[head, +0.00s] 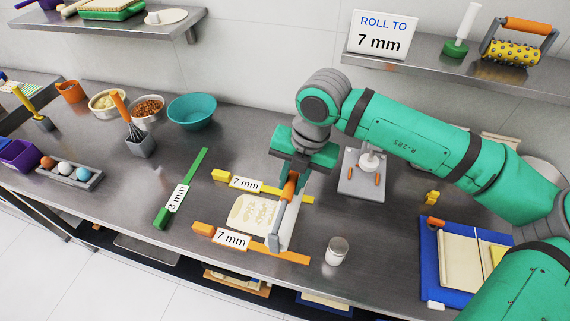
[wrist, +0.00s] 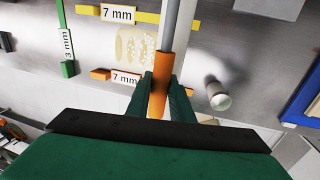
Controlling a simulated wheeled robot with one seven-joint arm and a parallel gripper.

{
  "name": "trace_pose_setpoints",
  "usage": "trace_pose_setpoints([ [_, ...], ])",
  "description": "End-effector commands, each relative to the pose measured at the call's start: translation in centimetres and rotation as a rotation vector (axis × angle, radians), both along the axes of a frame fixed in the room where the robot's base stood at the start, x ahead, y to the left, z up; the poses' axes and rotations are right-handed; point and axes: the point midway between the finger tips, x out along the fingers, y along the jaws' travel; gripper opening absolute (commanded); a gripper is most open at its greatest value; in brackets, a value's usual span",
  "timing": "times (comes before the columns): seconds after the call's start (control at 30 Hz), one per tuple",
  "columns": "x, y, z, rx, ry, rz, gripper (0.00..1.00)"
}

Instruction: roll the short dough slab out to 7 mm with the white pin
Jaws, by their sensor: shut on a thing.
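My gripper (head: 291,175) is shut on the orange handle of the white pin. In the wrist view my gripper (wrist: 160,92) has a finger on each side of that handle (wrist: 158,85). The pin's white roller (head: 291,232) shows beside its grey bar, partly hidden, at the right of the dough. The pale dough slab (head: 250,212) lies flat between a yellow 7 mm strip (head: 221,175) and an orange 7 mm strip (head: 203,229). The slab also shows in the wrist view (wrist: 134,45). Whether the roller touches the strips or dough, I cannot tell.
A green 3 mm strip (head: 200,162) lies left of the dough. A small white-topped cup (head: 337,250) stands close at the right. A blue tray (head: 430,275) with boards is farther right. A "ROLL TO 7 mm" sign (head: 382,36) stands on the shelf. Bowls are at the back left.

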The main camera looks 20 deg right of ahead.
Motion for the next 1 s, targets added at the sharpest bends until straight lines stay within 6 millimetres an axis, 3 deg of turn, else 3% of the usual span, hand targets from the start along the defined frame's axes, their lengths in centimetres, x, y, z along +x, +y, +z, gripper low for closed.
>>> trace_pose_setpoints([
  [0.47, 0.1, 0.1, -0.1, 0.004, -0.001, 0.002, 0.02],
  [1.0, 0.0, 0.0, -6.0, 0.006, 0.0, 0.0, 0.02],
])
